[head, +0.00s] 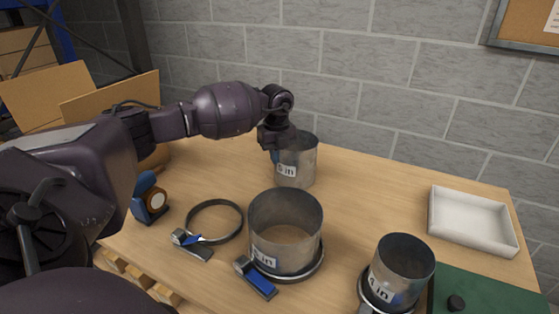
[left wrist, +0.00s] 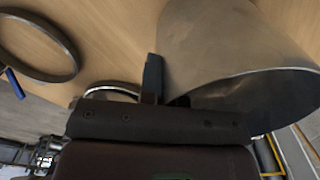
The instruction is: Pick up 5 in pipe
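The 5 in pipe (head: 305,157) is a grey metal cylinder standing upright at the back middle of the table, its label facing me. My left gripper (head: 276,150) points down at the left side of its rim, with one finger outside the wall. In the left wrist view the pipe (left wrist: 235,50) fills the upper right. One dark finger of the left gripper (left wrist: 155,80) shows close beside the pipe wall. The other finger is hidden, perhaps behind the rim, so I cannot tell whether the gripper grips the wall. My right gripper is not in view.
A wider pipe (head: 285,225) stands in a clamp ring at front middle, and a narrower pipe (head: 403,265) at front right. An open clamp ring (head: 215,215) and a tape dispenser (head: 150,198) lie left. A white tray (head: 470,220) is right.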

